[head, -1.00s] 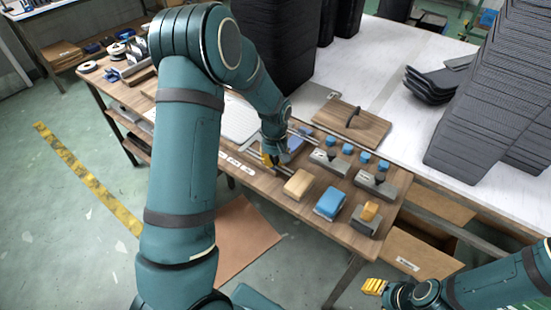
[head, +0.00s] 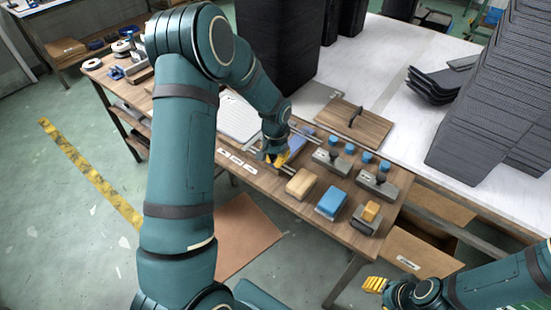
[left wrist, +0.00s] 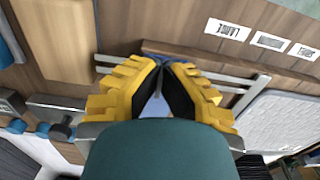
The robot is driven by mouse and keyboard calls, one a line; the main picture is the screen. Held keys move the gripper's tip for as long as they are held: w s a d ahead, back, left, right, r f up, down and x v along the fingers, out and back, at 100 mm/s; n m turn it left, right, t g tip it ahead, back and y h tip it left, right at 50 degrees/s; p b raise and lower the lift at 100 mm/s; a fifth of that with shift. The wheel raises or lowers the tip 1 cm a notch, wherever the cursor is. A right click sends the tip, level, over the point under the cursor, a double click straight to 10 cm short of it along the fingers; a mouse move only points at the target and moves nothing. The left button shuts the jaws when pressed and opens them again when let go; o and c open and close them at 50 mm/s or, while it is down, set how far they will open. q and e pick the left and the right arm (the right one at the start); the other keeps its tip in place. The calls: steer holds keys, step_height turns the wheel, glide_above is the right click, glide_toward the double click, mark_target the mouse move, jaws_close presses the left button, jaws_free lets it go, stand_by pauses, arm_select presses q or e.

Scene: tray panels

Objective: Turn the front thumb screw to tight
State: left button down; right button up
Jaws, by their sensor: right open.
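My left gripper (head: 279,160) reaches down to the near edge of the wooden workbench, beside a metal rail. In the left wrist view its yellow fingers (left wrist: 161,66) lean together, with the tips close to each other over the rail (left wrist: 190,72). A thin grey pin shows between the dark pads. The front thumb screw cannot be made out; the fingers and arm hide that spot, so I cannot tell whether they grip it. My right gripper (head: 374,285) is open and empty, low at the right, away from the bench.
On the workbench (head: 262,184) near the gripper are a tan block (head: 301,184), a blue block (head: 331,203) and a grey holder with a yellow block (head: 371,212). Small blue knobs and black-handled blocks stand behind. A wooden board with a handle (head: 354,126) lies at the back.

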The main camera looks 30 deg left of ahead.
arm_select(q)
steer(key=shift+s+f, duration=0.1)
stand_by(0.3)
steer(key=c, duration=1.2)
jaws_free()
steer(key=shift+o, duration=0.2)
step_height(320, 180, up, 12)
